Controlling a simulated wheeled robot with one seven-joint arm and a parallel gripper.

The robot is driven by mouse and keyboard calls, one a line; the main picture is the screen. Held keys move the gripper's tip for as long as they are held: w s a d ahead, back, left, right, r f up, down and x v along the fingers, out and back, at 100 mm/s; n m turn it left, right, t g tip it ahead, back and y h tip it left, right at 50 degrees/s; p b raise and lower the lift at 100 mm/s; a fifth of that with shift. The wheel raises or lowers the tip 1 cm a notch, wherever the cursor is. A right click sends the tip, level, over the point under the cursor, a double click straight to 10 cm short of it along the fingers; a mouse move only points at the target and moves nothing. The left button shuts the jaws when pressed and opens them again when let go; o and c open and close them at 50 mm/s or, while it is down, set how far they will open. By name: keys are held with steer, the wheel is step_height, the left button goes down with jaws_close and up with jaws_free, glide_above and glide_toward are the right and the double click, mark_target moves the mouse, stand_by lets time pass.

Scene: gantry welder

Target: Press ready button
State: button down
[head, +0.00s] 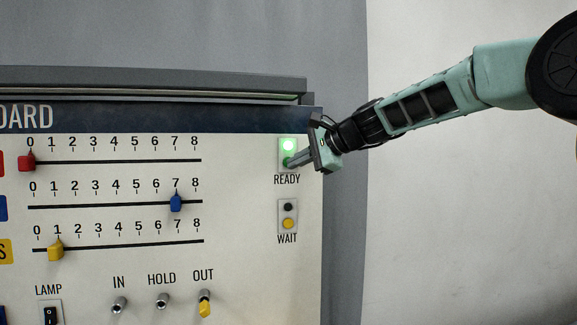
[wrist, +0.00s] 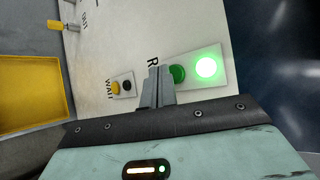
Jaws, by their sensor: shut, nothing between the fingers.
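The ready button is a green round button (wrist: 178,73) on a small white plate above the READY label, with a brightly lit green lamp (head: 288,145) beside it on the same plate. In the head view the lamp is above and the button is mostly hidden by the fingertips. My gripper (head: 291,163) is shut and empty, reaching in from the right with its tips at the button. In the wrist view the shut fingers (wrist: 158,80) overlap the button's left edge. I cannot tell whether the button is pushed in.
Below is the WAIT plate (head: 288,216) with a yellow button and a dark lamp. Left of it are red, blue and yellow sliders (head: 176,203), the IN, HOLD and OUT switches (head: 162,300), and a LAMP switch (head: 50,313). A yellow tray (wrist: 28,92) shows in the wrist view.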

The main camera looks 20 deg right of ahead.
steer(key=shift+s+b, duration=1.8)
steer(key=shift+s, duration=0.9)
steer(key=shift+f, duration=0.1)
steer(key=s+a+f+n+g+h, duration=0.1)
steer(key=s+a+f+n+g, duration=0.2)
steer(key=s+a+f+n, duration=0.45)
steer(key=s+a+f+n+g+h, duration=0.1)
steer(key=s+a+f+n+g, duration=0.3)
steer(key=s+f, duration=0.7)
steer(key=s+d+f+n+g+h+b, duration=0.1)
steer(key=s+d+f+n+g+h, duration=0.2)
steer(key=s+f+n, duration=0.7)
steer(key=s+d+f+h, duration=0.1)
steer(key=s+f+h, duration=0.1)
steer(key=s+f, duration=0.6)
steer(key=shift+s+h+b, duration=0.3)
steer(key=shift+s+h, duration=0.1)
steer(key=shift+s, duration=1.1)
